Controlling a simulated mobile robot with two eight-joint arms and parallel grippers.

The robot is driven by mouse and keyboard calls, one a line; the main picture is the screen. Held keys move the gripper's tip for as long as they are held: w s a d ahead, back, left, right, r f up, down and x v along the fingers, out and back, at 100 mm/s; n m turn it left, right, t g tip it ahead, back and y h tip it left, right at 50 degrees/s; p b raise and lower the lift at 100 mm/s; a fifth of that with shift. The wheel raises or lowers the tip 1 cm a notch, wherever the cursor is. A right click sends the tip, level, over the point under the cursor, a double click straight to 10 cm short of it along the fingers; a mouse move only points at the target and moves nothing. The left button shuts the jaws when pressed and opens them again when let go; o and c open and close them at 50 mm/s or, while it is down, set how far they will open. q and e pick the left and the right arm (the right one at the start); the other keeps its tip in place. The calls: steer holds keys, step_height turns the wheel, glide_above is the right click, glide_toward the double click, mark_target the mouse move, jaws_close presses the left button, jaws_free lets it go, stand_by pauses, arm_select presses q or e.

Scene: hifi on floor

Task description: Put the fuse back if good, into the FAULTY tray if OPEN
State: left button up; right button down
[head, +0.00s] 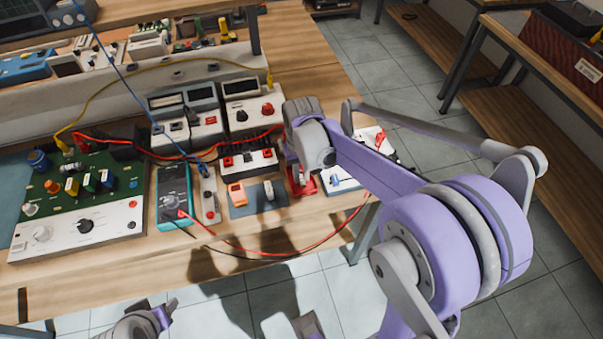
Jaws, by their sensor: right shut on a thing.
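My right gripper (299,166) is over the right end of the workbench, seen from behind. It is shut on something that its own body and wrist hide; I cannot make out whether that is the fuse. Just below it is a small red tray (301,187), partly covered by the gripper; I cannot read a label on it. A teal multimeter (173,194) lies left of centre, with a red lead running from it to the right. My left gripper (150,322) is low at the bottom edge, away from the bench, and its jaws are unclear.
A green circuit board panel (82,187) stands at left. Instrument boxes (184,118) and a small box with red terminals (248,160) stand behind. An orange block (236,194) and a grey piece (268,190) are on a blue mat. Loose leads cross the front.

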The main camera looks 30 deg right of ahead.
mark_target(302, 178)
steer(key=shift+f, duration=0.15)
steer(key=c, duration=0.8)
jaws_free()
steer(key=shift+c, duration=0.2)
steer(key=shift+r, duration=0.25)
step_height(302, 178, up, 11)
steer(key=p, duration=0.1)
steer(key=s+a+f+n+t, duration=0.1)
steer(key=s+a+f+t, duration=0.1)
steer(key=s, duration=0.6)
steer(key=s+a+f+n+t, duration=0.1)
steer(key=s+a+f+t, duration=0.2)
steer(key=s, duration=0.5)
step_height(302, 178, down, 3)
steer(key=shift+a+r+n, duration=0.1)
steer(key=shift+a+n, duration=0.2)
steer(key=shift+a, duration=0.55)
